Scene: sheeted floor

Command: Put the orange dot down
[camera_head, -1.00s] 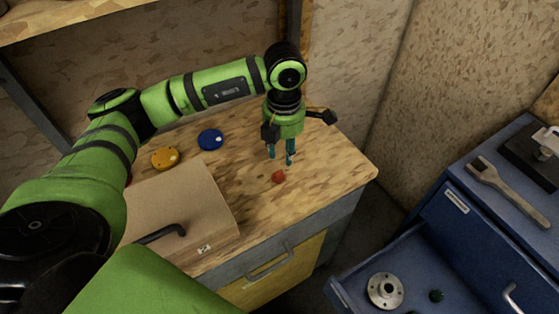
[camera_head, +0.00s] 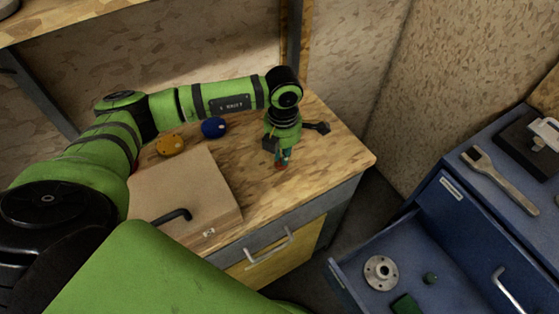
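A small red-orange dot (camera_head: 280,167) lies on the wooden bench top near its front edge, partly covered by my fingertips. My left gripper (camera_head: 282,161) points down from above, with its fingertips right at the dot. The fingers overlap in this view, so I cannot tell whether they are closed on it. A larger yellow-orange disc (camera_head: 171,145) lies further left on the bench, apart from the gripper. My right gripper is not in view.
A blue disc (camera_head: 214,127) lies behind a brown box (camera_head: 190,182) with a black handle. The bench (camera_head: 335,150) is clear right of the gripper. An open blue drawer (camera_head: 355,287) holds a metal flange (camera_head: 381,272) and green pieces.

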